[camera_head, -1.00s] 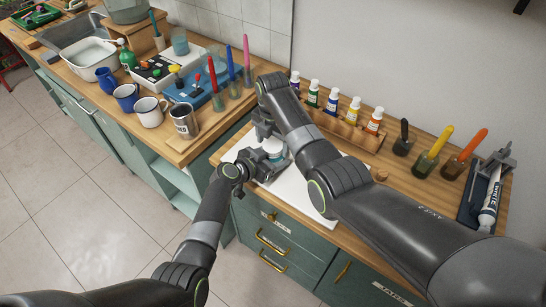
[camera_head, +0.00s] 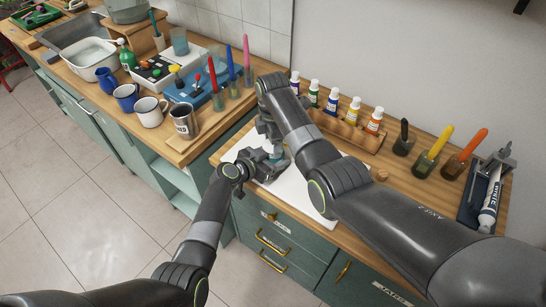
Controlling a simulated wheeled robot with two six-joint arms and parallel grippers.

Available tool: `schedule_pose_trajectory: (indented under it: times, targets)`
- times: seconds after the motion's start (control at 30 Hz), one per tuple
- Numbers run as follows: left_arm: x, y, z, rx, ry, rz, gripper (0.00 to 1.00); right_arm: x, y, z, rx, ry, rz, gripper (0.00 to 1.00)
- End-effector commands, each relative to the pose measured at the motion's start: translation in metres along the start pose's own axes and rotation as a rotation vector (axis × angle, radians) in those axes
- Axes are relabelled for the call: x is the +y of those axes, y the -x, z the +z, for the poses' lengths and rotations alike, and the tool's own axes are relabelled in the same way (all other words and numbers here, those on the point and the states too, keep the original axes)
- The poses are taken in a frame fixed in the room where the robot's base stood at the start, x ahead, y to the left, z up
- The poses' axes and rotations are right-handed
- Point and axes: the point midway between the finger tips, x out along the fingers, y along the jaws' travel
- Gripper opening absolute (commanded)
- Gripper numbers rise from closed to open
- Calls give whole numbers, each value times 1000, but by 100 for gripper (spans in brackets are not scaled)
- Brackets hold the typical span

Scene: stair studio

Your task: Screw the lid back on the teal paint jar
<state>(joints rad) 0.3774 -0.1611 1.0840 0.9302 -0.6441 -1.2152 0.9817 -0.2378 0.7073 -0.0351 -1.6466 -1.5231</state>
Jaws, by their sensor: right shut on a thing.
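The teal paint jar (camera_head: 277,152) stands on the white sheet (camera_head: 293,189) on the right-hand counter. Only a small part of it shows between my grippers. My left gripper (camera_head: 271,165) is low at the jar's side; its fingertips are too hidden to tell whether they close on it. My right gripper (camera_head: 271,138) reaches down from above, directly over the jar, and is shut on what seems to be the lid. The lid itself is hidden by the fingers, so I cannot tell whether it touches the jar's rim.
A wooden rack (camera_head: 342,128) of several paint bottles stands behind my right arm. A cork-like piece (camera_head: 381,175), jars with brushes (camera_head: 426,164) and a paint tube (camera_head: 489,207) lie to the right. Mugs (camera_head: 150,112) and a metal cup (camera_head: 184,121) stand on the left counter.

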Motion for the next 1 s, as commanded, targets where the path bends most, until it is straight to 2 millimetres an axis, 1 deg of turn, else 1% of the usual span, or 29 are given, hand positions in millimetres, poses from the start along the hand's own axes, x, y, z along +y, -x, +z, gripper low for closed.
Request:
schedule_pose_trajectory:
  times: [0.1,0.2,0.33,0.57,0.6,0.73,0.77,1.0]
  targets:
    - [0,0,1,-1,2,1,0,0,0,0,0,-145,1,26]
    - [0,0,1,-1,2,1,0,0,0,0,0,-224,1,26]
    - [0,0,1,-1,2,1,0,0,0,0,0,-260,1,26]
    - [0,0,1,-1,2,1,0,0,0,0,0,-259,1,26]
    - [0,0,1,-1,1,1,0,0,0,0,0,-259,1,56]
    - [0,0,1,-1,1,1,0,0,0,0,0,-258,1,73]
    - [0,0,1,-1,1,1,0,0,0,0,0,-258,1,75]
    - [0,0,1,-1,1,1,0,0,2,0,0,-258,2,75]
